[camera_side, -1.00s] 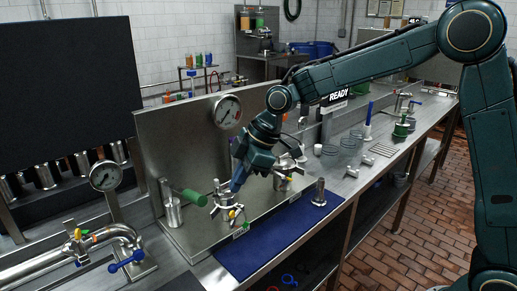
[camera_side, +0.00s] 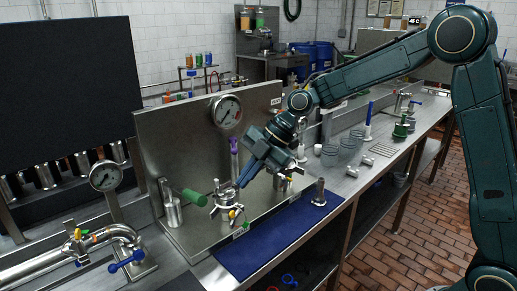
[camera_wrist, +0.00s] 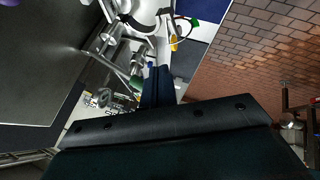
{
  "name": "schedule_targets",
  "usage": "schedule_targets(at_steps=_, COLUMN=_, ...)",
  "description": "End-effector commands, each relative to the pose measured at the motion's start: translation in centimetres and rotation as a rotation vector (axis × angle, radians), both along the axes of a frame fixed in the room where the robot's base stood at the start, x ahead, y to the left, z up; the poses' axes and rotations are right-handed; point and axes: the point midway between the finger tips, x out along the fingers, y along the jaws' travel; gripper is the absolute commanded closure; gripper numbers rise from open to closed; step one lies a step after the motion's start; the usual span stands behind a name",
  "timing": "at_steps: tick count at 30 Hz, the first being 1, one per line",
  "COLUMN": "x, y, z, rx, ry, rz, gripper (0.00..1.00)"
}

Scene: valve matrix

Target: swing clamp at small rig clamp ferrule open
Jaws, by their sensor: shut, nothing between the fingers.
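The small rig (camera_side: 222,205) is a steel fitting with a clamp around its ferrule, standing on the steel bench left of centre in the side view. A yellow-tipped part (camera_side: 232,214) hangs at its front. My gripper (camera_side: 241,184) is shut and empty, its blue fingertips just above and right of this rig in the side view; contact cannot be told. In the wrist view, the shut fingers (camera_wrist: 157,72) point at a shiny steel clamp ring (camera_wrist: 143,22), with a yellow part (camera_wrist: 174,42) beside it. The clamp's exact swing angle is too small to tell.
A second steel fitting (camera_side: 286,182) stands behind my gripper, partly hidden. A green-handled part (camera_side: 192,196) is at left. A purple upright (camera_side: 234,158) and a gauge (camera_side: 226,112) stand behind. A steel post (camera_side: 319,192) stands at right. The blue mat (camera_side: 258,248) is mostly clear.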

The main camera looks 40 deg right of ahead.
Motion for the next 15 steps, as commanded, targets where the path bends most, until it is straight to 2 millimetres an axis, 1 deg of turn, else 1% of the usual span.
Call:
schedule_targets(at_steps=5, x=0.4, y=0.7, z=-1.1, rx=0.000, ry=0.001, rz=0.000, gripper=1.00)
schedule_targets(at_steps=15, x=1.6, y=3.1, z=-4.7, rx=-0.001, ry=0.003, rz=0.000, gripper=1.00)
